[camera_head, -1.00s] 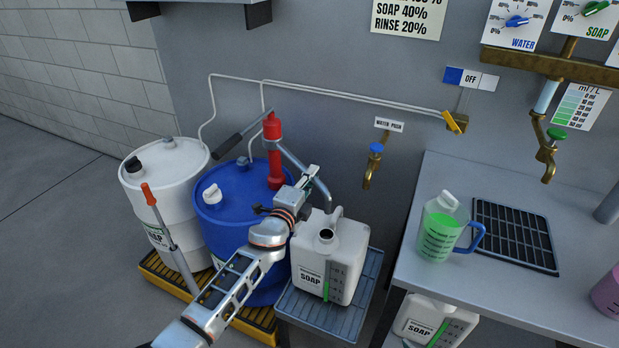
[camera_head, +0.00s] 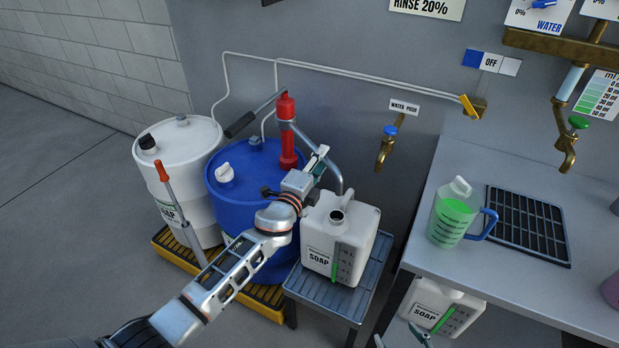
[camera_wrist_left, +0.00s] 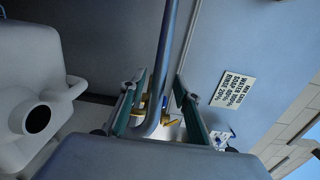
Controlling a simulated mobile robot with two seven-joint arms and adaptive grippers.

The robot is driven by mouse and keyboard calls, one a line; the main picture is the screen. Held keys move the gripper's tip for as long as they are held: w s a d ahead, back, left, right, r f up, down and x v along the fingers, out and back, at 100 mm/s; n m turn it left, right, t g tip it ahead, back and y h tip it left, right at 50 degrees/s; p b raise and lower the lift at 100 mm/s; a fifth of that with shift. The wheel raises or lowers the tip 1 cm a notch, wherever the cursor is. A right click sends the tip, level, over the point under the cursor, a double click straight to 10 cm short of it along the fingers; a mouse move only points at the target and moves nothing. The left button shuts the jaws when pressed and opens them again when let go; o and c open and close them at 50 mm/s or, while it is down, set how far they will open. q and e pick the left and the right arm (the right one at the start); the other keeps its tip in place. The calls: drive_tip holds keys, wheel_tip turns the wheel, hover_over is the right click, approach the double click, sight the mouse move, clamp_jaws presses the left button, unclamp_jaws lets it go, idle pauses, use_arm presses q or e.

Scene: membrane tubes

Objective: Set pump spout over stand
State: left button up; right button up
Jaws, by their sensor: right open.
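The red hand pump (camera_head: 287,135) stands on the blue drum (camera_head: 232,200). Its grey spout (camera_head: 333,168) arches right and ends just behind the soap jug's neck, by the stand's back. My left gripper (camera_head: 318,160) is at the spout. In the left wrist view its two teal-padded fingers stand apart with the spout (camera_wrist_left: 168,60) between them and gaps showing on both sides. The slatted grey stand (camera_head: 375,270) holds the white soap jug (camera_head: 335,240), upright with its mouth open. The fingertips of my right gripper (camera_head: 400,340) just show at the bottom edge, apart.
A white drum (camera_head: 185,160) stands left of the blue one on a yellow pallet (camera_head: 265,297). The bench at right holds a jug of green liquid (camera_head: 452,215) and a black grate (camera_head: 528,225). Another soap jug (camera_head: 440,305) is below. A brass tap (camera_head: 385,150) is on the wall.

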use_arm(q)
drive_tip(key=v, duration=0.9)
drive_tip(key=shift+s, duration=0.45)
drive_tip(key=s+a+f+n+g+y, duration=0.1)
drive_tip(key=s+a+f+n+g, duration=0.1)
drive_tip(key=s+a+f+n, duration=0.3)
drive_tip(key=s+a+f+n+g+y, duration=0.1)
drive_tip(key=s+a+f+n+y, duration=0.1)
drive_tip(key=s+a+f+n, duration=0.4)
drive_tip(key=s+a+f+n+g+y, duration=0.1)
drive_tip(key=s+a+f+n+g, duration=0.1)
drive_tip(key=s+a+f+n, duration=0.4)
drive_tip(key=s+f+n, duration=0.1)
drive_tip(key=s+f, duration=0.4)
drive_tip(key=s, duration=0.7)
drive_tip(key=shift+f+g+y, duration=0.3)
drive_tip(key=shift+f, duration=0.05)
